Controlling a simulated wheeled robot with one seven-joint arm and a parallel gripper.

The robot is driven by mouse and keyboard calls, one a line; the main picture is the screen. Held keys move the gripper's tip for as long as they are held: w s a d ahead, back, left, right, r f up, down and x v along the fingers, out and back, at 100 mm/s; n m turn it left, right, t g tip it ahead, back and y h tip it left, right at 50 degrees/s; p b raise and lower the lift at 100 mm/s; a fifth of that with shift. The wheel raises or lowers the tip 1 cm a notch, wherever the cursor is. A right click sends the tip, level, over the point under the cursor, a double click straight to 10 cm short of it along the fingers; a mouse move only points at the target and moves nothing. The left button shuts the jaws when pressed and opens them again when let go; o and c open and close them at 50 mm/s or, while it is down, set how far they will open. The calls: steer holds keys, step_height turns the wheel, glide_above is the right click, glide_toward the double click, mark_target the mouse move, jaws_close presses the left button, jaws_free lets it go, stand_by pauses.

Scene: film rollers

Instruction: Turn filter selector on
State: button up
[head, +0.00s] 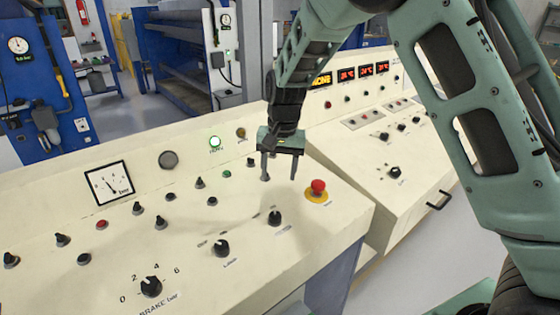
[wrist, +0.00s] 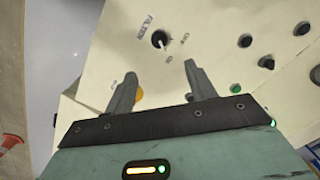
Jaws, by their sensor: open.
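My gripper (head: 279,177) is open and empty, fingers pointing down above the cream control panel (head: 325,235). It also shows in the wrist view (wrist: 160,69), its two fingers apart. A black selector knob (head: 275,217) with small labels is just in front of the gripper, near the red emergency stop (head: 318,187). What seems to be the same knob (wrist: 159,39) appears beyond the fingertips in the wrist view, untouched. Another black selector knob (head: 221,247) is farther left.
A brake dial (head: 151,287) is at the front left, with several small knobs and buttons behind it. A pressure gauge (head: 109,183) is on the raised back. A second console (head: 400,150) with red displays stands to the right, across a gap.

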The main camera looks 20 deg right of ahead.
steer(key=shift+d+r, duration=0.15)
steer(key=shift+r, duration=1.65)
steer(key=s+a+r+n, duration=0.1)
steer(key=s+a+n, duration=0.2)
steer(key=s, duration=0.4)
steer(key=s+a+r+n+y, duration=0.1)
steer(key=s+a+n, duration=0.15)
steer(key=s, duration=0.45)
steer(key=s+a+r+n, duration=0.1)
steer(key=s+a+n, duration=0.1)
steer(key=s+a, duration=0.35)
steer(key=s+d+n, duration=0.1)
steer(key=s+n, duration=0.1)
steer(key=s, duration=0.5)
steer(key=s+d+f+n+h, duration=0.1)
steer(key=s+d+n, duration=0.1)
steer(key=s, duration=0.4)
steer(key=shift+s+f+n, duration=0.2)
steer(key=shift+s+n, duration=0.2)
steer(key=shift+n, duration=0.35)
